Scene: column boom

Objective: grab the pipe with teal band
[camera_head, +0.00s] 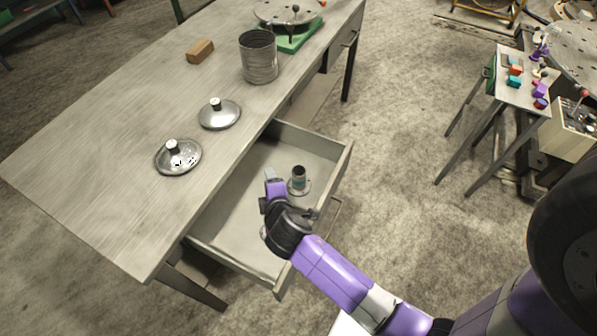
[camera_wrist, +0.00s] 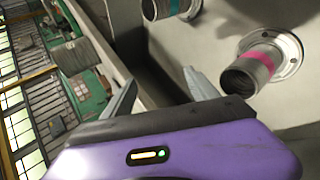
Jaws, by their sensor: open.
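The pipe with the teal band (camera_head: 298,183) stands upright on a round flange inside the open drawer. In the wrist view its teal band and dark mouth (camera_wrist: 160,9) show at the top edge, partly cut off. A second pipe, with a pink band (camera_wrist: 257,63), stands on a flange at the right of the wrist view. I cannot make it out in the head view. My gripper (camera_head: 271,175) is over the drawer, just left of the teal-banded pipe. Its fingers (camera_wrist: 164,88) are apart with nothing between them, and touch neither pipe.
The drawer's walls (camera_head: 316,138) surround the pipes. Above it, the table (camera_head: 110,120) bears two metal lids (camera_head: 219,114) (camera_head: 187,160), a ribbed can (camera_head: 259,60) and a wooden block (camera_head: 200,51). A small side table (camera_head: 520,90) with coloured pieces stands at the right.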

